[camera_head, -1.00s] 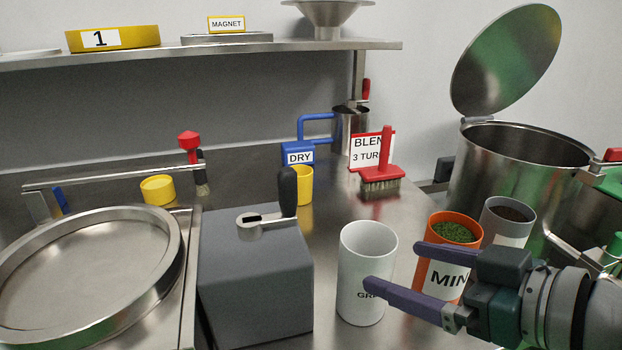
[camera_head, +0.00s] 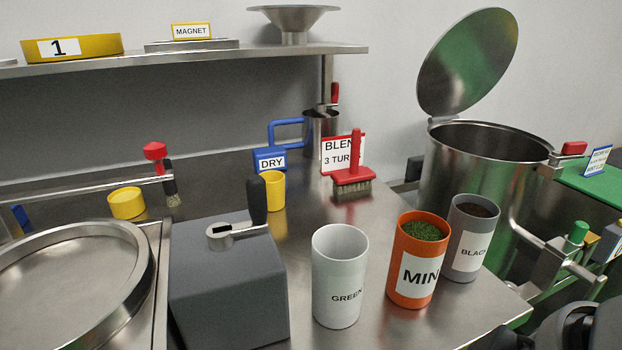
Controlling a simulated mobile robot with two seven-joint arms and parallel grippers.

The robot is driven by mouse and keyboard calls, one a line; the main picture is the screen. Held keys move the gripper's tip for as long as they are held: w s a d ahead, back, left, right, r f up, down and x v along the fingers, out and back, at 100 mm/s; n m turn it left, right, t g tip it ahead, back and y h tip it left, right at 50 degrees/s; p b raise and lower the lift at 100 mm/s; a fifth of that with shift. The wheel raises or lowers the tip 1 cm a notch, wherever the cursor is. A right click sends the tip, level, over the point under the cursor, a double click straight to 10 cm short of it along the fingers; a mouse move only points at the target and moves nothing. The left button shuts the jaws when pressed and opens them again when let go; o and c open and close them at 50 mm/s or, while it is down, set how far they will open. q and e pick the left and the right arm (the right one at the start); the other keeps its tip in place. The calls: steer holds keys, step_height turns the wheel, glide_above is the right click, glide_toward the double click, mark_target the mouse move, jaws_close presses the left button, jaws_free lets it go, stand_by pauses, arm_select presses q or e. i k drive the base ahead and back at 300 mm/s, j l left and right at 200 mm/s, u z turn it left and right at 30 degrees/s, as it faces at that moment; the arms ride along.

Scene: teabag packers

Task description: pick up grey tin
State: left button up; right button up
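The grey tin (camera_head: 469,238) stands upright on the steel counter at the right, with a white label reading "BLAC" and dark contents at its top. It is just right of and behind the orange tin (camera_head: 416,262), which is filled with green leaves and labelled "MIN". No gripper is touching the grey tin. Dark parts of my own arm show at the bottom right corner, but no fingers can be seen there. My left gripper is not in view.
A white tin (camera_head: 340,278) labelled "GREEN" stands left of the orange tin. A grey box with a crank (camera_head: 225,290) is further left. A large open steel drum (camera_head: 475,170) stands behind the grey tin. The counter's right edge is close to it.

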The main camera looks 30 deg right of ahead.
mark_target(472, 219)
steer(key=z, duration=2.05)
steer(key=i+l+u, duration=0.1)
steer(key=l, duration=0.15)
